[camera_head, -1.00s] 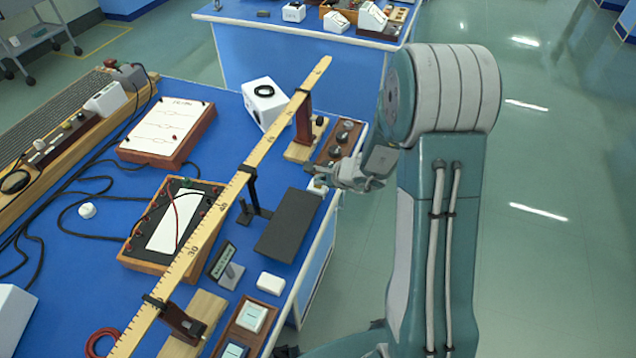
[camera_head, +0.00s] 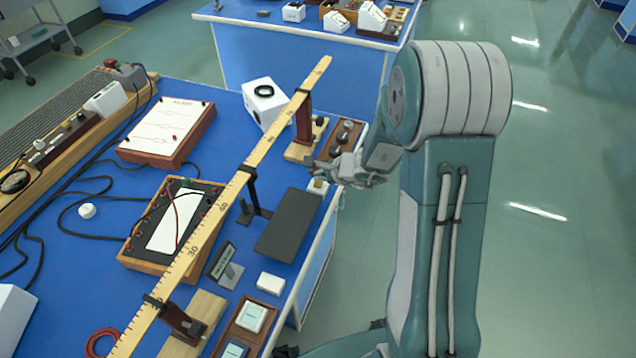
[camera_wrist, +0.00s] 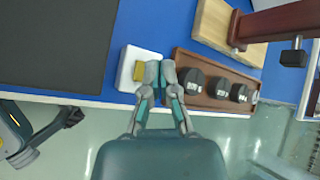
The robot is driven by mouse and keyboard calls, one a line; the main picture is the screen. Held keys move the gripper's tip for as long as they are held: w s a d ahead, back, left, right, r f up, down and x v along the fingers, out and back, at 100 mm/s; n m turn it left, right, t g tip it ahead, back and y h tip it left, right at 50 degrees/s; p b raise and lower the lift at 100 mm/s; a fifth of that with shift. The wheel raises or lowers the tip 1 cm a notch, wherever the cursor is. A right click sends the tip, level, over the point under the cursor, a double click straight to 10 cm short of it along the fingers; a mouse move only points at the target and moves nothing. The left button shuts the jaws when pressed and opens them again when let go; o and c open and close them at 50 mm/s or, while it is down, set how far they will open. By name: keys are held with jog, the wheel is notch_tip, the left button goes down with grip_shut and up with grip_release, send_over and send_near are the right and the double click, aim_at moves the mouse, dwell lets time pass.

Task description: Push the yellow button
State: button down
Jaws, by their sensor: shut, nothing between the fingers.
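The yellow button (camera_wrist: 140,72) sits on a small white block (camera_wrist: 126,80) at the edge of the blue table in the wrist view. In the head view the yellow button (camera_head: 318,184) shows small, just left of my gripper. My gripper (camera_head: 340,172) is shut and empty, its fingertips at the table's right edge. In the wrist view the fingertips (camera_wrist: 160,72) lie just right of the yellow button and partly overlap the white block. I cannot tell whether they touch the block or hover above it.
A brown strip with dark knobs (camera_wrist: 214,86) lies right of the fingers. A dark flat plate (camera_head: 290,225) is on the near side of the button. A long wooden ruler (camera_head: 225,200) on stands crosses the table. Floor is open right of the table.

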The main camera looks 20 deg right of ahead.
aim_at(320, 184)
jog(key=shift+r, duration=2.5)
jog(key=shift+r, duration=0.2)
jog(key=s+a+r+n+g, duration=0.1)
jog(key=s+a+r+n, duration=0.2)
jog(key=s+r+n, duration=0.35)
jog(key=s+a+r+n+g, duration=0.1)
jog(key=s+a+r+n, duration=0.2)
jog(key=s+r+n, duration=0.3)
jog(key=s+d+r+n+h, duration=0.2)
jog(key=s+n, duration=0.1)
jog(key=s, duration=0.4)
jog(key=s+d+r+n+h, duration=0.3)
jog(key=s+n, duration=0.1)
jog(key=s, duration=0.3)
jog(key=shift+s+d+r, duration=0.3)
jog(key=shift+s, duration=0.1)
